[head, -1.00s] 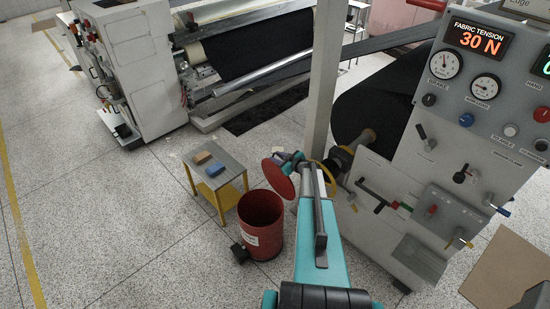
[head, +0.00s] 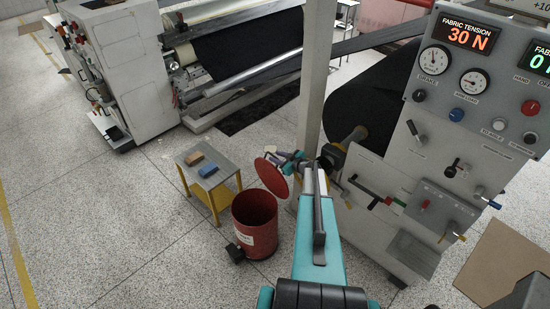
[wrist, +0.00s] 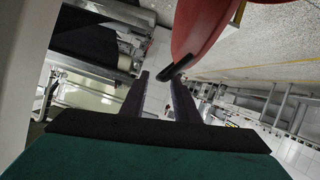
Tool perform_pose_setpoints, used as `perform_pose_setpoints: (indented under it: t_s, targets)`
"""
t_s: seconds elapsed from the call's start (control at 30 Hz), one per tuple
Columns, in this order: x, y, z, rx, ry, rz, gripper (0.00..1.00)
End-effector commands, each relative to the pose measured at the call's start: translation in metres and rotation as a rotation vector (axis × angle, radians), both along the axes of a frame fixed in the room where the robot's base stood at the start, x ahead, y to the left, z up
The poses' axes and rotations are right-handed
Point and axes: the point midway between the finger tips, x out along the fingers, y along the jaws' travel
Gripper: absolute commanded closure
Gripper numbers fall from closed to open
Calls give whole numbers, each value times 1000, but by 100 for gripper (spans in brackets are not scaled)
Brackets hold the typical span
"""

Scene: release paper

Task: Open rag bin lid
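The red rag bin (head: 255,232) stands on the floor in the head view, with its top open and a white label on its front. Its round red lid (head: 270,179) is raised and tilted steeply above the bin's right rim. The lid also shows large in the wrist view (wrist: 203,27), with a black handle (wrist: 180,64) on its edge. My gripper (head: 283,157) is just beside the lid's upper right. In the wrist view its two dark fingers (wrist: 160,82) are apart with a gap between them. The handle is near the fingertips; I cannot tell whether they touch.
A small yellow-legged table (head: 208,166) with a brown block (head: 194,158) and a blue block (head: 207,170) stands left of the bin. A grey post (head: 313,90) and the control panel machine (head: 440,150) are close on the right. Floor is clear at left.

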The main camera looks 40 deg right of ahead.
Motion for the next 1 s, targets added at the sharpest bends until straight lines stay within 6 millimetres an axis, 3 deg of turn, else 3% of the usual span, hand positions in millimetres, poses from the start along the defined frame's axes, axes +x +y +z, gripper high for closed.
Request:
perform_pose_setpoints:
  t_s: [1.0]
  targets:
    - [-43, -12, 16, 0, 0, -1, 72]
